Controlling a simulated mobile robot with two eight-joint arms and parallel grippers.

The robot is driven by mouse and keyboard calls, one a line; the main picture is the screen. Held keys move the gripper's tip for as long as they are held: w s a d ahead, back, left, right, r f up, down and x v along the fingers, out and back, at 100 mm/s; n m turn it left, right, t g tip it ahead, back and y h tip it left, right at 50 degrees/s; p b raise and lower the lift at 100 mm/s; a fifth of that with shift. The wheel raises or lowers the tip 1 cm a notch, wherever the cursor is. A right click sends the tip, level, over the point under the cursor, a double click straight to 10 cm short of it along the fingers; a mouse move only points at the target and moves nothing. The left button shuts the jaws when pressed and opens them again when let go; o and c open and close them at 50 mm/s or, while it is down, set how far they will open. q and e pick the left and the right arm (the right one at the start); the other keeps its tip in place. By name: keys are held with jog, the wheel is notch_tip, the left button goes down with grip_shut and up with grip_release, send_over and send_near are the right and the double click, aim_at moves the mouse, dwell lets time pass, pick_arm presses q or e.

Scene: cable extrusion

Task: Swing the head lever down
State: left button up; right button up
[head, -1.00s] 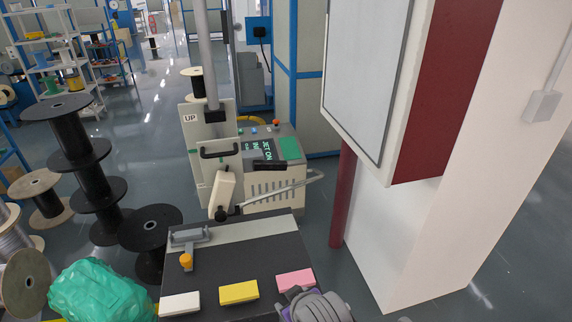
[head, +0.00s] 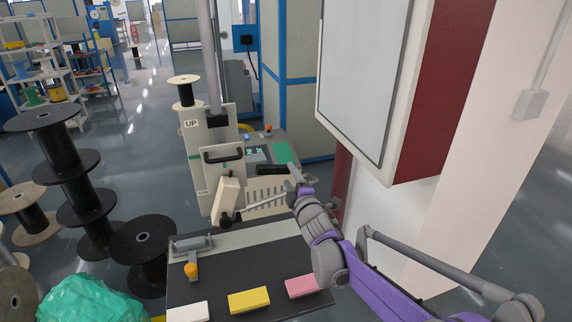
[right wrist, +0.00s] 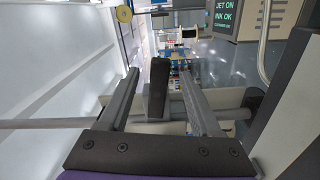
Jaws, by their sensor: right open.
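The machine has an upright white plate (head: 193,158) marked "UP" on a grey post. A black grip (head: 272,169), which looks like the lever's handle, sticks out to the right of the plate in the head view. My right gripper (head: 301,180) is just right of this grip. In the right wrist view, a black bar (right wrist: 158,88), seemingly the same grip, shows between my two spread fingers (right wrist: 159,92), with space on both sides. I cannot tell how deep it sits between them. My left gripper is not in view.
A dark table (head: 225,273) with white, yellow (head: 249,300) and pink blocks stands in front. A beige head part (head: 226,199) and a silver rod (head: 265,204) are close below the grip. A white cabinet (head: 362,75) bounds the right. Black spools (head: 62,145) stand left.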

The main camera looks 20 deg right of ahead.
jog(key=w+p, duration=0.1)
jog(key=w, duration=0.6)
jog(key=shift+w+a, duration=0.15)
jog(key=shift+w, duration=0.25)
grip_shut()
dwell(0.9)
